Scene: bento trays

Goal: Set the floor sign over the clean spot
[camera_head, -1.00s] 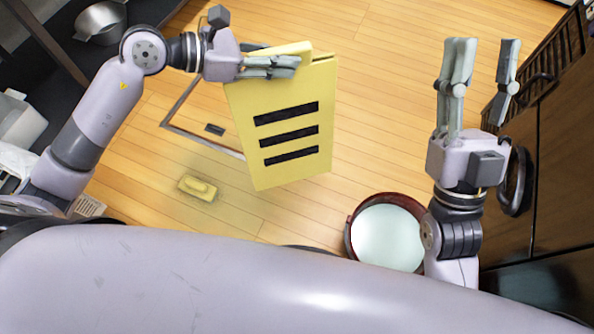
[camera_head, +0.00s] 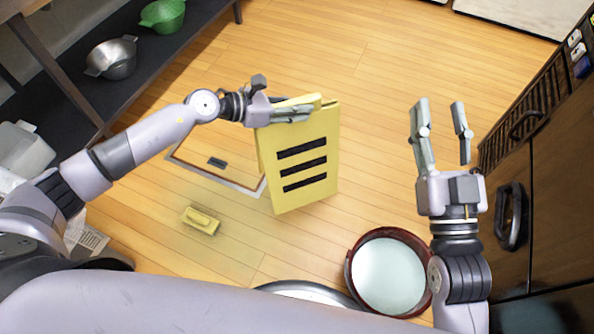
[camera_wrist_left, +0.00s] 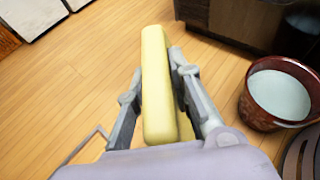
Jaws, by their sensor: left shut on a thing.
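The yellow floor sign (camera_head: 306,200) with three black bars hangs in my left gripper (camera_head: 305,113), held by its top edge. In the left wrist view the sign's yellow top (camera_wrist_left: 157,85) sits between the two fingers of the same gripper (camera_wrist_left: 157,72). The sign looks upright and folded; I cannot tell whether its bottom touches the floor. A grey outlined frame (camera_head: 205,175) on the wooden floor lies left of the sign and partly behind it, with a small dark piece (camera_head: 217,162) inside. My right gripper (camera_head: 440,105) is open and empty, to the right of the sign.
A red bucket (camera_head: 352,272) of pale liquid stands near my base and shows in the left wrist view (camera_wrist_left: 255,112). A yellow sponge-like block (camera_head: 201,220) lies on the floor. Shelves hold a metal pot (camera_head: 113,60) and green colander (camera_head: 162,14). Dark cabinets (camera_head: 560,190) stand right.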

